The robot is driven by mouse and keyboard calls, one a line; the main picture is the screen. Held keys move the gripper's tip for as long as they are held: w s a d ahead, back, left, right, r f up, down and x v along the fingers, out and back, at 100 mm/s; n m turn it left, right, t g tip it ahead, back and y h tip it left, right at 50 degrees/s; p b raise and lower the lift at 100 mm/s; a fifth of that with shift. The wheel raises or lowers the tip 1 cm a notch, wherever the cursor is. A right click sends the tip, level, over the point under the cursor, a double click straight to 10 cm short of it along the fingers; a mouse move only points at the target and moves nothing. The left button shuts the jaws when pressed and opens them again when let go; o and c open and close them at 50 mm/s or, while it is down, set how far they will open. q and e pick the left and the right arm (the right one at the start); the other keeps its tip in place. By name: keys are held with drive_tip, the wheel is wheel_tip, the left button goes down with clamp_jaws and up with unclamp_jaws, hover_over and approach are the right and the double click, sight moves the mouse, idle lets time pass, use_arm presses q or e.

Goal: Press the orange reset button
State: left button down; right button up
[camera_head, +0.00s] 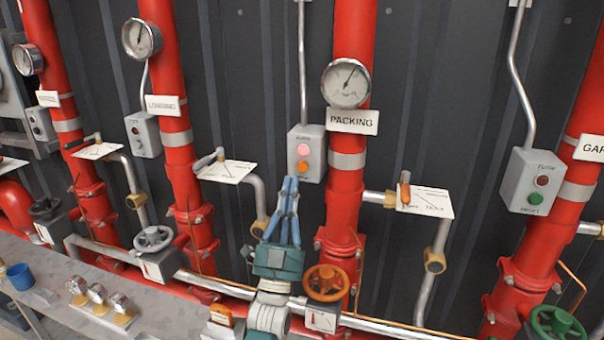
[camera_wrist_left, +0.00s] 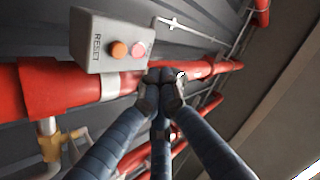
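The orange reset button (camera_head: 303,166) is on the lower front of a grey control box (camera_head: 316,157) beside the red PACKING pipe. A lit pink-red button (camera_head: 304,149) sits above it. In the left wrist view the box (camera_wrist_left: 86,46) shows the word RESET beside the orange button (camera_wrist_left: 119,50), with the pink button (camera_wrist_left: 138,51) next to it. My left gripper (camera_head: 290,186) has its blue fingers pointing up, tips together and empty, just below and left of the orange button. In the left wrist view its fingertips (camera_wrist_left: 160,88) are visibly apart from the button. My right gripper is not in view.
The PACKING pipe (camera_head: 342,205) has a gauge (camera_head: 346,83) above its sign. An orange handwheel (camera_head: 325,282) lies right of my left wrist. A lever valve with a white plate (camera_head: 226,171) is to the left. Dark wall space lies between the pipes.

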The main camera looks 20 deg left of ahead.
sight(303, 167)
use_arm(q)
drive_tip(key=shift+w+d+b, duration=0.1)
drive_tip(key=shift+w+b, duration=1.45)
drive_tip(key=shift+w, duration=1.2)
drive_tip(key=shift+w+b, duration=0.35)
drive_tip(key=shift+w, duration=0.05)
